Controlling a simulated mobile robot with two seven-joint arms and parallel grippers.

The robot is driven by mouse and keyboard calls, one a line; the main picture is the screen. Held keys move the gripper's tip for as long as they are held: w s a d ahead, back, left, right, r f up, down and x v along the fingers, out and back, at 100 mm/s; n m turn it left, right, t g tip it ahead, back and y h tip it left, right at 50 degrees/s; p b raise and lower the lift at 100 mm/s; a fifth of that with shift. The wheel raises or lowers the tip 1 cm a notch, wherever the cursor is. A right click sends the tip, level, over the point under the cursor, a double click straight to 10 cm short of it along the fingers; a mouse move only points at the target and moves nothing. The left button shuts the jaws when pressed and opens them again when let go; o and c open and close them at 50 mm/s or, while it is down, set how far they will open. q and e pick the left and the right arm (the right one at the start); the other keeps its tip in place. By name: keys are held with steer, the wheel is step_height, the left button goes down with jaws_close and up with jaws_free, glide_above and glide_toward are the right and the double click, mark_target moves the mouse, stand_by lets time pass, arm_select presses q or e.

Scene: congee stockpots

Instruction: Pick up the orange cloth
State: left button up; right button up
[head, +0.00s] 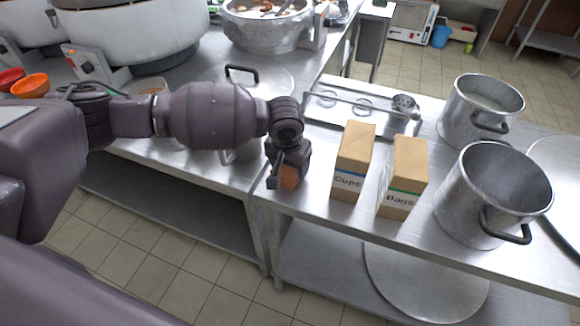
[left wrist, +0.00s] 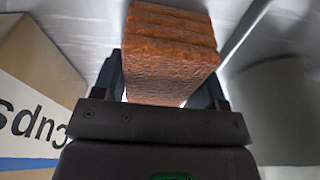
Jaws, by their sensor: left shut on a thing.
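The orange cloth (left wrist: 170,60) is a folded, layered bundle between the fingers of my left gripper (left wrist: 165,92) in the left wrist view. In the head view, my left gripper (head: 282,178) is shut on the cloth (head: 290,177), close above the steel table's left end, left of the Cups box. Only a small orange part of the cloth shows there. I cannot tell whether the cloth touches the table. My right gripper is not in view.
The Cups box (head: 352,165) stands just right of the gripper, with the Bags box (head: 402,180) beyond it. Two steel pots (head: 492,195) (head: 480,108) stand at the right. A metal rack (head: 360,108) lies behind the boxes. A lidded pot (head: 245,85) is behind my arm.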

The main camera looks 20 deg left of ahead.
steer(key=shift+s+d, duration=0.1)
arm_select(q)
steer(key=shift+r, duration=0.3)
step_height(320, 180, up, 20)
steer(key=p, duration=0.4)
steer(key=shift+f, duration=0.25)
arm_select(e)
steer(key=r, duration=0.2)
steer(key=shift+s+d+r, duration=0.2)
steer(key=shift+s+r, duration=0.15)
